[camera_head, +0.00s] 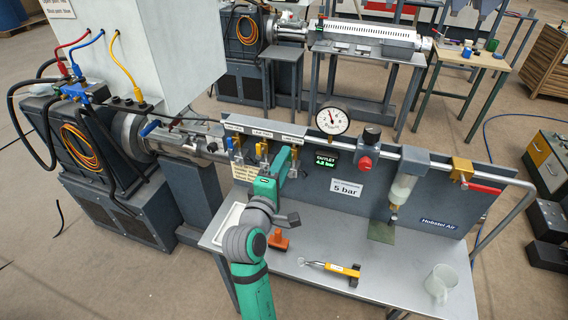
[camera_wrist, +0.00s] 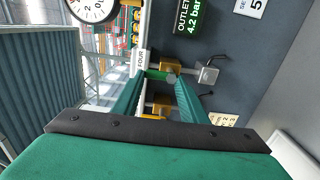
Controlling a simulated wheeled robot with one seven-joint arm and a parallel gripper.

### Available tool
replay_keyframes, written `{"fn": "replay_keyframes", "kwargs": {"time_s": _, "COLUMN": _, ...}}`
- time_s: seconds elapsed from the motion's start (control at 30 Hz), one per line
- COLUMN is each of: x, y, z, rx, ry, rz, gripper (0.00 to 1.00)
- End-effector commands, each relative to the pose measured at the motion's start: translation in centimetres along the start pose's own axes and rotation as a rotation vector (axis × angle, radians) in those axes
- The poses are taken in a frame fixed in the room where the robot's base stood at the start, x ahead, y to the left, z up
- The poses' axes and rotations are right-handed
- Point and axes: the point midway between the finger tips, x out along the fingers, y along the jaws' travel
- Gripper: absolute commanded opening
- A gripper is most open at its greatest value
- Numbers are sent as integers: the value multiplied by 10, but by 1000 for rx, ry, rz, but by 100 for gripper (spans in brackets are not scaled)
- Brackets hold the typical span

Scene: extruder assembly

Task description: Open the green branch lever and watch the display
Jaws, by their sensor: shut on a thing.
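The green branch lever (camera_wrist: 155,75) shows in the wrist view beside a brass valve body, below a white label reading FOUR. My gripper (camera_wrist: 160,84) is shut on the lever, with a teal finger on each side of it. In the head view my gripper (camera_head: 284,163) reaches the valve row on the panel, and the arm hides the lever there. The outlet display (camera_head: 325,160) is a dark box with green digits reading 4.2 bar; it also shows in the wrist view (camera_wrist: 188,18).
A round dial gauge (camera_head: 332,121) stands above the panel, with a red knob (camera_head: 365,163) to its right. A yellow-handled tool (camera_head: 335,268), an orange part (camera_head: 278,240) and a clear mug (camera_head: 441,281) lie on the bench.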

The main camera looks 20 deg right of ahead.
Motion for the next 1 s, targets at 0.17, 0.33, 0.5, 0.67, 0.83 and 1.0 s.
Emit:
{"fn": "replay_keyframes", "kwargs": {"time_s": 0.17, "x": 0, "y": -2, "z": 0, "rx": -10, "ry": -1, "rz": -3, "gripper": 17}}
{"fn": "replay_keyframes", "kwargs": {"time_s": 0.33, "x": 0, "y": -2, "z": 0, "rx": -10, "ry": -1, "rz": -3, "gripper": 17}}
{"fn": "replay_keyframes", "kwargs": {"time_s": 0.5, "x": 0, "y": -1, "z": 0, "rx": -9, "ry": -1, "rz": -3, "gripper": 58}}
{"fn": "replay_keyframes", "kwargs": {"time_s": 0.67, "x": 0, "y": -1, "z": 0, "rx": -8, "ry": 0, "rz": -2, "gripper": 58}}
{"fn": "replay_keyframes", "kwargs": {"time_s": 0.83, "x": -2, "y": -1, "z": 0, "rx": -7, "ry": 0, "rz": -1, "gripper": 58}}
{"fn": "replay_keyframes", "kwargs": {"time_s": 1.0, "x": -20, "y": -1, "z": -1, "rx": -7, "ry": 3, "rz": -1, "gripper": 58}}
